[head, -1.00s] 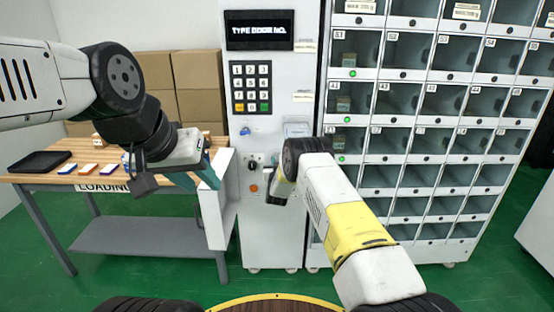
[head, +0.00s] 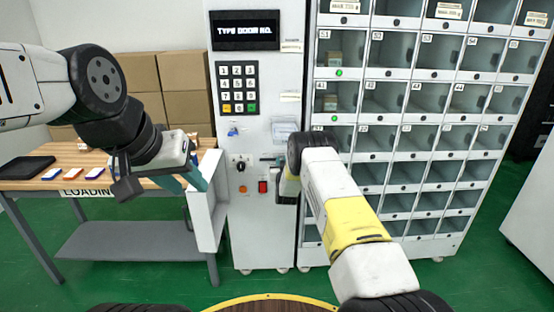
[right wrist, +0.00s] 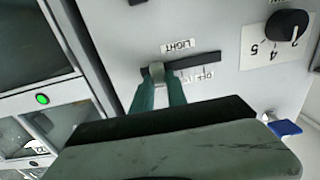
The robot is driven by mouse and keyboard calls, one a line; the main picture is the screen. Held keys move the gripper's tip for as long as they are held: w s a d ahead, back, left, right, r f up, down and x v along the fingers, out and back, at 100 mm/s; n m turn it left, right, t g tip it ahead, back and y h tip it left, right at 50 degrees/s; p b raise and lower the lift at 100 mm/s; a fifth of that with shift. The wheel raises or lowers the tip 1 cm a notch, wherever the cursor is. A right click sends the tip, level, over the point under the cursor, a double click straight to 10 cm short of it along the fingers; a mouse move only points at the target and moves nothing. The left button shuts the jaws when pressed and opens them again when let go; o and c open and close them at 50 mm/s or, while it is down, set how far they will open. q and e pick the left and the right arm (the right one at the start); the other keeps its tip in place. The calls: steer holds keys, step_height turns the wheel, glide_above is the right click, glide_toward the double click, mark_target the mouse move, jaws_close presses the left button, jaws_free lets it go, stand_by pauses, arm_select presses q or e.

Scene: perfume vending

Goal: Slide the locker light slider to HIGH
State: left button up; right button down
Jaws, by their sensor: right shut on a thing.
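The light slider shows in the right wrist view as a small grey knob (right wrist: 157,70) in a dark slot (right wrist: 195,62), beside a LIGHT label (right wrist: 178,46). That view is upside down, and the knob is near the slot's left end there. Smaller lettering beside the slot is not clearly readable. My right gripper (right wrist: 157,84) has its teal fingers shut on the knob. In the head view my right arm (head: 318,165) hides the fingers and knob. My left gripper (head: 184,181) appears open and empty by the white flap (head: 207,205).
The control panel carries a keypad (head: 238,88), a black dial (head: 239,164), an orange button (head: 242,189) and a red switch (head: 262,186). A blue key-like part (right wrist: 285,127) sits near the dial in the wrist view. Lockers (head: 400,100) stand right; a table (head: 100,160) stands left.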

steer(key=c, duration=1.3)
jaws_free()
steer(key=shift+d, duration=0.35)
steer(key=s, duration=0.7)
steer(key=shift+s, duration=0.4)
